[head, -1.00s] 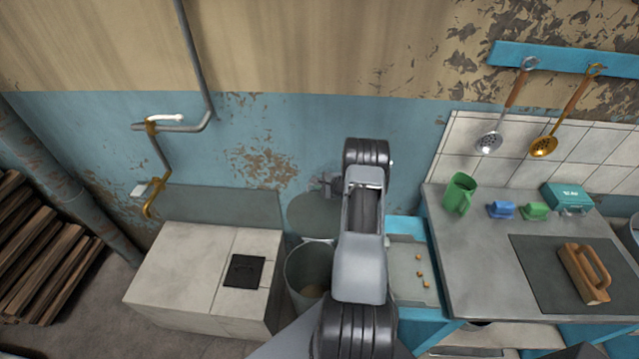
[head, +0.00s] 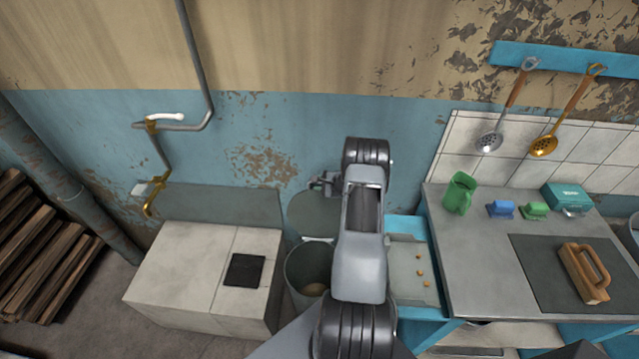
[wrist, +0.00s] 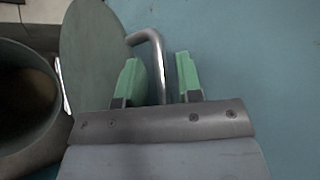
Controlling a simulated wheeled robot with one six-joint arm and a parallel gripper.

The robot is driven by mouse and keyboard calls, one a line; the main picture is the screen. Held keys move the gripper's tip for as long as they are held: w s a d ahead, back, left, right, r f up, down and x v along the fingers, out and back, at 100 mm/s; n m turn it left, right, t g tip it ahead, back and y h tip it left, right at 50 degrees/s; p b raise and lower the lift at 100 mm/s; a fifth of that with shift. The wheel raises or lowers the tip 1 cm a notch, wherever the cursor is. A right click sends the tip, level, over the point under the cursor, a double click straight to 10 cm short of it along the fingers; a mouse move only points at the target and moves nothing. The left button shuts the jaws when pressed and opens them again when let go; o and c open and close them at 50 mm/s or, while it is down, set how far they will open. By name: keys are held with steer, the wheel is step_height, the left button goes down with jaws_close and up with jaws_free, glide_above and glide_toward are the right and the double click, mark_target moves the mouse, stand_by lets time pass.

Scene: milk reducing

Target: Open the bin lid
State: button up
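The round grey-green bin lid (head: 312,213) stands raised behind the grey bin (head: 305,268) near the blue wall, so the bin's mouth is uncovered. My gripper (head: 322,183) is beside the lid's upper part in the head view, partly hidden by my arm. In the wrist view the lid (wrist: 92,45) is left of the fingers and the bin (wrist: 25,95) is at the far left. The lid's bent metal handle (wrist: 155,55) runs between the two green fingers of my gripper (wrist: 158,62). The fingers are apart, with a clear gap to the right of the handle.
A pale tiled block (head: 185,265) with a black square plate (head: 244,270) stands left of the bin. A blue-framed tray (head: 408,285) and a grey counter (head: 470,255) are to the right. The blue wall (head: 260,130) is close behind the lid.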

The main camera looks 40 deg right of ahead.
steer(key=shift+s+f, duration=0.15)
steer(key=shift+f, duration=0.05)
steer(key=v, duration=1.3)
steer(key=shift+s+r, duration=0.2)
steer(key=shift+r, duration=0.2)
